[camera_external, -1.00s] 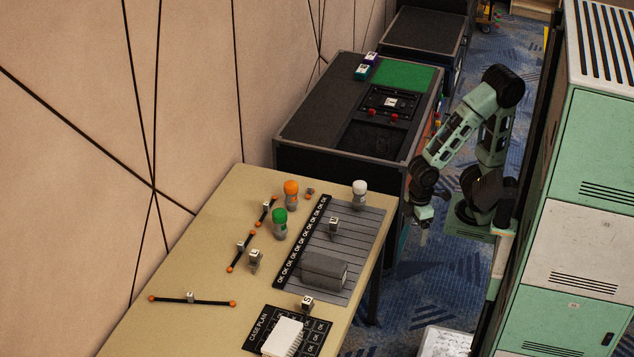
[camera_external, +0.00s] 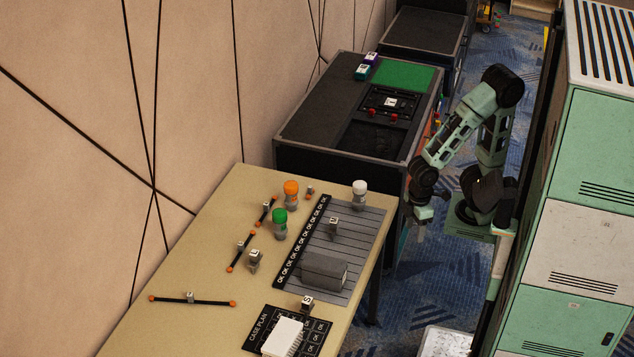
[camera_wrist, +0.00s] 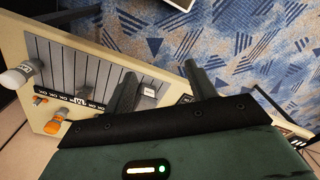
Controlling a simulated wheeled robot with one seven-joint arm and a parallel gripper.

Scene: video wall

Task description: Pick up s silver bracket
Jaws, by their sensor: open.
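Similar small pieces marked L (camera_external: 255,260) and U (camera_external: 334,226) stand farther off. My gripper (camera_external: 421,215) hangs beyond the table's right edge, over the aisle, apart from these pieces. In the wrist view my gripper (camera_wrist: 160,73) has its two dark fingers apart with nothing held. A small pale labelled piece (camera_wrist: 149,91) shows beyond and between the fingers; I cannot read its mark.
The table (camera_external: 200,250) also carries a ribbed grey mat (camera_external: 355,245), a dark grey block (camera_external: 325,270), a white block (camera_external: 283,338), green, orange and white-capped bottles and orange-ended rods. Green lockers (camera_external: 590,240) stand at right. A black console (camera_external: 310,125) stands behind.

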